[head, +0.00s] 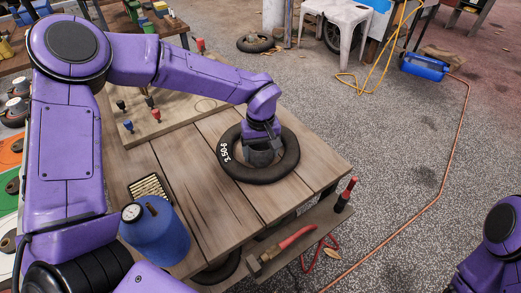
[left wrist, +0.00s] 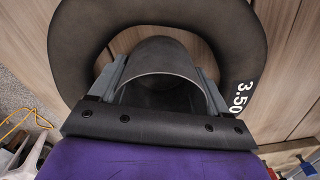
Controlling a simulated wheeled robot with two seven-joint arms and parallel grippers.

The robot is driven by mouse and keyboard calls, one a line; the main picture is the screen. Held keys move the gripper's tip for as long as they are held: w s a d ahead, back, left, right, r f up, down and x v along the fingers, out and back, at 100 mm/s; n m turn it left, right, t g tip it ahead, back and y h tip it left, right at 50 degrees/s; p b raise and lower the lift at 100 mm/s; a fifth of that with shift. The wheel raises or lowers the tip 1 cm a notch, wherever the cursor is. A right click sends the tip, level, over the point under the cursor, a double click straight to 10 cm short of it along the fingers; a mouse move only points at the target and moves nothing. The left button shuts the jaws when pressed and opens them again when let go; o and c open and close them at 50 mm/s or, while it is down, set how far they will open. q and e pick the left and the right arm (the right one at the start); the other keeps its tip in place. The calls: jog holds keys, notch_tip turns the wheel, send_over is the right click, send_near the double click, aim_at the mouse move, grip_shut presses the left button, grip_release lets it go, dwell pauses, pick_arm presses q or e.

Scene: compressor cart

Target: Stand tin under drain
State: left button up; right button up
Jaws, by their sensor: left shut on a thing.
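A dark grey, open-topped tin (head: 262,158) is in the hole of a black tyre (head: 232,168) that lies flat on the wooden table. In the left wrist view, the tin (left wrist: 162,52) shows between my two fingers, with the tyre (left wrist: 85,45) around it. My left gripper (head: 262,146) is shut on the tin from above. I cannot tell whether the tin's base touches the table. A blue tank (head: 155,238) with a round gauge stands at the lower left. No drain can be made out. My right gripper is out of view.
A pegboard (head: 175,118) with coloured pegs lies behind the tyre. A red-handled tool (head: 290,242) and a red-topped item (head: 346,192) are on a lower ledge at the front right. The table (head: 195,175) is bare between tank and tyre.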

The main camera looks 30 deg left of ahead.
pick_arm(q)
jog(key=o, duration=1)
jog(key=shift+f, duration=0.15)
